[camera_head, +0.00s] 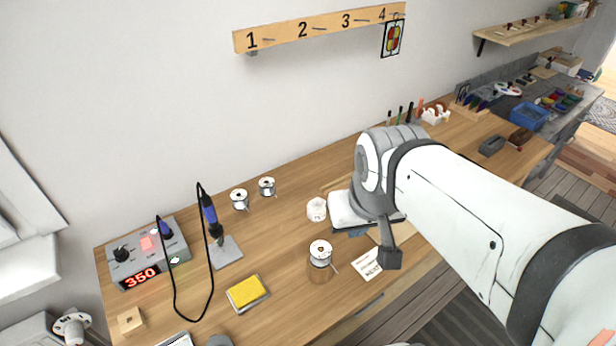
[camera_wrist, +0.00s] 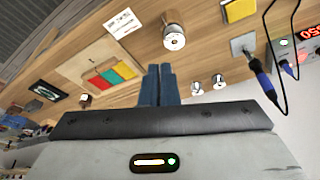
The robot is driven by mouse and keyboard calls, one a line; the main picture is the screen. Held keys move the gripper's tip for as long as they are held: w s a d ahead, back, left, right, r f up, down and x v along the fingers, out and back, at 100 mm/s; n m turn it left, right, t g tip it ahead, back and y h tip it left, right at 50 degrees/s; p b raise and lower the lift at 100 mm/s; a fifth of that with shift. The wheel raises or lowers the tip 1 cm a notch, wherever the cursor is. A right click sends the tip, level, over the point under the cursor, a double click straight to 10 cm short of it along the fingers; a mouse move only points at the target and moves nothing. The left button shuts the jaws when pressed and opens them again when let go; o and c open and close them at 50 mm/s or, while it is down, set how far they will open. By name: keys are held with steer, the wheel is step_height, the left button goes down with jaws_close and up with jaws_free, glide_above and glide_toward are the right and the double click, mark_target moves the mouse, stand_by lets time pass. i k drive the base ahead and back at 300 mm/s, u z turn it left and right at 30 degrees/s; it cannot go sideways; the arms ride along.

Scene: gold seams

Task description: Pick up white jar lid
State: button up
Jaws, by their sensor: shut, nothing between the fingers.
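A small white round jar (camera_head: 316,213) stands on the wooden bench in the head view, just left of my gripper's white body. Its white top (camera_head: 316,203) looks like the lid, seated on the jar; the seam is too small to make out. In the wrist view I cannot see this jar; my fingers block the middle of that view. My gripper (camera_wrist: 159,72) is shut, with its two blue-grey fingers together and nothing between them. In the head view, the fingers are mostly hidden by my own arm.
A metal-topped canister (camera_head: 320,254) stands nearer the front edge, beside a printed card (camera_head: 367,263). Two spools (camera_head: 239,200) (camera_head: 267,187) stand at the back left. A soldering station (camera_head: 148,255), iron, cable and yellow sponge (camera_head: 246,292) occupy the left. A coloured panel (camera_wrist: 110,77) lies nearby.

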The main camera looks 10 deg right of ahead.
mark_target(317, 205)
steer(key=u, duration=1.85)
steer(key=k, duration=1.7)
steer(key=z, duration=0.95)
steer(key=i, duration=1.65)
steer(key=z, duration=0.05)
